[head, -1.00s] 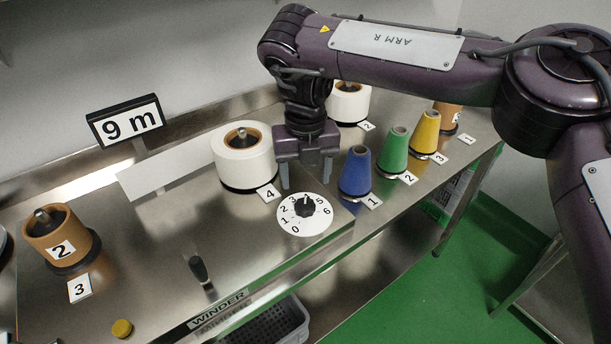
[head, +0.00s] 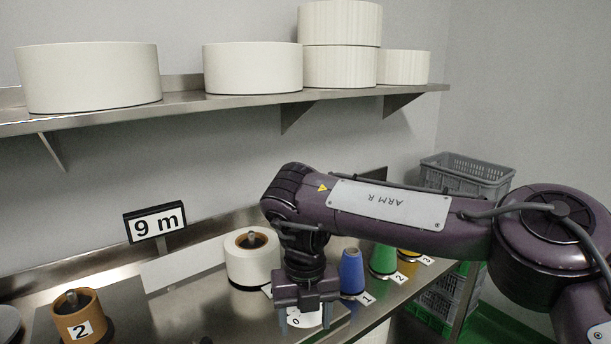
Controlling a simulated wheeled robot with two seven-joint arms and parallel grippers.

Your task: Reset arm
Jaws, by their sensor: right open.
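My right arm (head: 390,205) reaches in from the right across the bench, with the forearm level and the wrist turned down. My right gripper (head: 306,318) points down over the dial (head: 312,321) and hides most of it. Its fingers are apart with nothing seen held between them. Whether the fingertips touch the dial cannot be told. My left gripper is not in view.
Just behind the gripper stand a white roll (head: 251,262), a blue cone (head: 352,272) and a green cone (head: 383,260). A brown roll (head: 80,318) is at left. A shelf (head: 180,106) with large white rolls spans the wall. Grey crates (head: 465,172) stand at right.

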